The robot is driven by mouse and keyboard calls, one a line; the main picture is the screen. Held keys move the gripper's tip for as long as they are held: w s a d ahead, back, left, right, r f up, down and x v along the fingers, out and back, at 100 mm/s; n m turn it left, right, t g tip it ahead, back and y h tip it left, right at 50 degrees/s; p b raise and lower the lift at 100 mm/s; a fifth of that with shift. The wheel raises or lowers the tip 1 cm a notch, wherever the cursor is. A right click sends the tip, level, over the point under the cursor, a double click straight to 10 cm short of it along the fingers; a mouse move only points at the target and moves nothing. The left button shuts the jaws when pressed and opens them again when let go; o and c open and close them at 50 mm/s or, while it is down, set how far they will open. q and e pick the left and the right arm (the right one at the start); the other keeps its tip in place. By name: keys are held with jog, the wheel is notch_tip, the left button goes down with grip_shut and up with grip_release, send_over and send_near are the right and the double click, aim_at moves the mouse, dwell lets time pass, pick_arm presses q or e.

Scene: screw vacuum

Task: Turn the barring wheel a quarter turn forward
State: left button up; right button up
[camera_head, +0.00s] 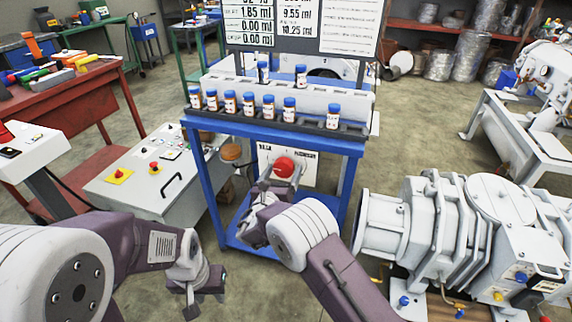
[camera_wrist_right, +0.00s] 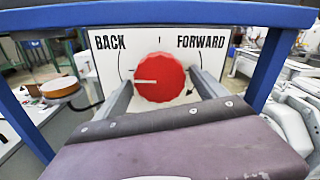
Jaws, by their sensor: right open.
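The barring wheel is a red ribbed knob (camera_wrist_right: 160,77) on a white panel (camera_wrist_right: 105,60) marked BACK at left and FORWARD at right. A white line on its face points left, roughly level. The red knob (camera_head: 284,167) also shows in the head view, under the blue stand's top. My right gripper (camera_wrist_right: 164,88) is open, with one finger on each side of the knob; I cannot tell whether either finger touches it. The right gripper (camera_head: 274,183) partly covers the panel in the head view. My left gripper (camera_head: 207,290) hangs low at left, away from the wheel; its jaw state is unclear.
The blue stand (camera_head: 350,146) holds a row of small bottles (camera_head: 249,103) above the wheel. A grey control box (camera_head: 125,183) with buttons stands left. A large white pump (camera_head: 435,215) stands close on the right. A tan round object (camera_wrist_right: 60,87) sits left of the panel.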

jog(key=shift+s+r, duration=0.25)
jog(key=shift+c, duration=1.4)
jog(key=c, duration=1.1)
